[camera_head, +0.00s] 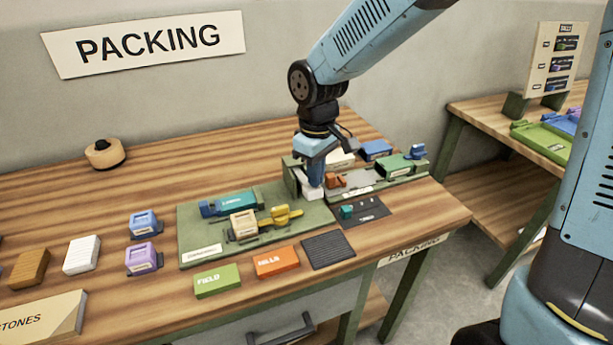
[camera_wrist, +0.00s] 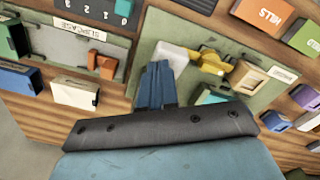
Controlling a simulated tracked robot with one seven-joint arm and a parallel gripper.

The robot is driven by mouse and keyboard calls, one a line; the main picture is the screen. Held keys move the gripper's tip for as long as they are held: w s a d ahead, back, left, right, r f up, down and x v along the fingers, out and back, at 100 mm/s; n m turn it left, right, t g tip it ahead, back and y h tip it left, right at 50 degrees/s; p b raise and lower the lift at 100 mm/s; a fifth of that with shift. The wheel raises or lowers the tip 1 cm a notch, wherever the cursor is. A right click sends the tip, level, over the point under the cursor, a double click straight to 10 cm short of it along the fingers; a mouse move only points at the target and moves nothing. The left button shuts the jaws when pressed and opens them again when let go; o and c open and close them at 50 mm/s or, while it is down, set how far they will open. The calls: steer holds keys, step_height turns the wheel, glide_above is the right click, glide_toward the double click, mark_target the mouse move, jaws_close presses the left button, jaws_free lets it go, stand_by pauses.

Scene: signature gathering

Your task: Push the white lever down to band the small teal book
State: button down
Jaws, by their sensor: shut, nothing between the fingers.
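The white lever (camera_head: 310,192) stands at the right end of the green board (camera_head: 200,232), partly hidden by my gripper. In the wrist view the white lever (camera_wrist: 174,54) is just beyond my fingertips. My gripper (camera_head: 316,182) points down, shut and empty, at the lever; it also shows in the wrist view (camera_wrist: 157,66). I cannot tell whether it touches the lever. The small teal book (camera_head: 238,203) lies on the board's back left, next to a blue clip-like piece. In the wrist view, part of a teal thing (camera_wrist: 212,97) shows behind my wrist.
A tan block (camera_head: 243,223) and a yellow piece (camera_head: 287,215) sit on the board. A grey slipcase tray (camera_head: 350,182) and a dark numbered mat (camera_head: 372,208) with a teal marker lie to the right. Green (camera_head: 217,281) and orange (camera_head: 277,261) boxes lie in front.

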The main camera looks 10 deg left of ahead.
mark_target(315, 189)
steer(key=shift+f, duration=2.35)
stand_by(0.6)
steer(key=shift+r, duration=0.1)
steer(key=shift+r, duration=4.45)
steer(key=shift+d+r, duration=0.2)
steer(key=shift+d, duration=0.15)
steer(key=s+d+r+m+t, duration=0.2)
steer(key=s+d+r+m, duration=0.1)
steer(key=d, duration=0.7)
steer(key=s+d+r+m+t, duration=0.1)
steer(key=s+d+r+m, duration=0.3)
steer(key=d, duration=0.6)
steer(key=s+d+r+m+t, duration=0.2)
steer(key=s+d+r+m, duration=0.2)
steer(key=d, duration=0.6)
steer(key=shift+d+r+m+t, duration=0.15)
steer(key=shift+r+m+t, duration=0.15)
steer(key=shift+r+m, duration=0.25)
